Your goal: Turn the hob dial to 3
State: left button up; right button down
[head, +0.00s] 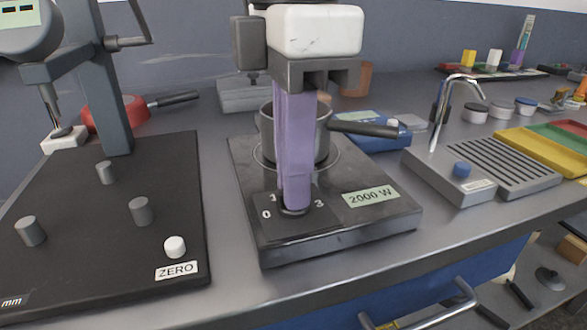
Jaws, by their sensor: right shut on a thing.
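The black hob (340,235) stands on the counter with a "2000 W" label on its front. Its dial (294,211) is at the front left corner, with the marks 0, 1 and 3 showing around it; the mark 2 and the dial's pointer are hidden. My right gripper (295,203) points straight down with its purple fingers shut on the dial, covering most of it. A grey pan (267,130) sits on the hob behind the fingers, its dark handle (365,129) pointing right. My left gripper is not in view.
A gauge stand (180,200) with a "ZERO" label fills the left side. A red pan (90,118) lies behind it. A blue scale (375,140) sits behind the hob, and a sink unit with a tap (420,165) stands to the right. Coloured trays (540,155) are farther right.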

jog(key=shift+w+r, duration=0.1)
jog(key=shift+r, duration=0.05)
jog(key=c, duration=1.9)
grip_release()
jog(key=shift+o, duration=0.2)
